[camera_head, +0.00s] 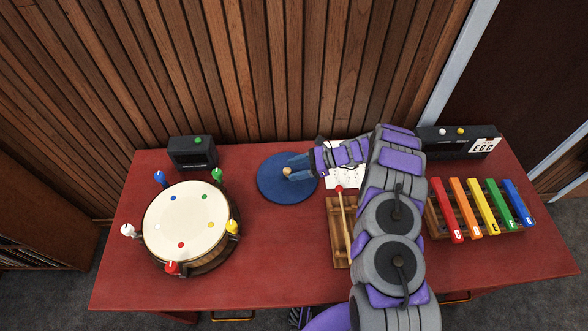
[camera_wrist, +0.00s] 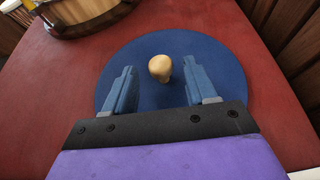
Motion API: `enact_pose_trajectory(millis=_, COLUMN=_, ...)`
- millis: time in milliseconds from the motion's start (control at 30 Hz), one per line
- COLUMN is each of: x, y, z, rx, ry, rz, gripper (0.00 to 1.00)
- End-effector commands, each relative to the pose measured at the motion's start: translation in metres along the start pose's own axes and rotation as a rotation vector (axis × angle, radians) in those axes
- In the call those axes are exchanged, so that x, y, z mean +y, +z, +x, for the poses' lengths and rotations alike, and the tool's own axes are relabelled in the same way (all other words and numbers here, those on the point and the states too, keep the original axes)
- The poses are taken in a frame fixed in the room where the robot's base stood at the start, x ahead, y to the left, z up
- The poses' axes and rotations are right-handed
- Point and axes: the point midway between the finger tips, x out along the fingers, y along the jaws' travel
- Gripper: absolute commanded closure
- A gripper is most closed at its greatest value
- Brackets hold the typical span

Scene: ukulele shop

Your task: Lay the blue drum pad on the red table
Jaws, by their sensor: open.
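The blue drum pad (camera_head: 288,190) is a flat round disc with a pale wooden knob (camera_head: 287,171) at its middle. It lies flat on the red table (camera_head: 285,265), between the drum and the papers. The pad also fills the middle of the wrist view (camera_wrist: 225,75), with its knob (camera_wrist: 160,68) standing up. My gripper (camera_head: 298,167) is over the pad from the right. In the wrist view my gripper (camera_wrist: 163,85) is open, its blue fingers on either side of the knob's near side. I cannot tell whether they touch the pad.
A drum (camera_head: 186,221) with coloured pegs stands at the left. A small dark box (camera_head: 192,153) is behind it. A wooden rack with a mallet (camera_head: 342,225) and a colourful xylophone (camera_head: 480,210) are to the right. The table's front left is clear.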

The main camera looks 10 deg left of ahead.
Motion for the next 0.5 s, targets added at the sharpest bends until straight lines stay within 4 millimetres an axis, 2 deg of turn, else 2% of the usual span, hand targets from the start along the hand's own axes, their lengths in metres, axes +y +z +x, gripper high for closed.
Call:
enact_pose_trajectory(millis=300, x=0.001, y=-0.001, z=-0.076, rx=-0.008, ry=-0.006, rz=-0.004, gripper=0.44)
enact_pose_trajectory(millis=400, x=0.003, y=-0.002, z=-0.091, rx=-0.014, ry=-0.004, rz=-0.002, gripper=0.44)
enact_pose_trajectory(millis=500, x=0.002, y=-0.002, z=-0.097, rx=-0.012, ry=-0.002, rz=-0.002, gripper=0.44)
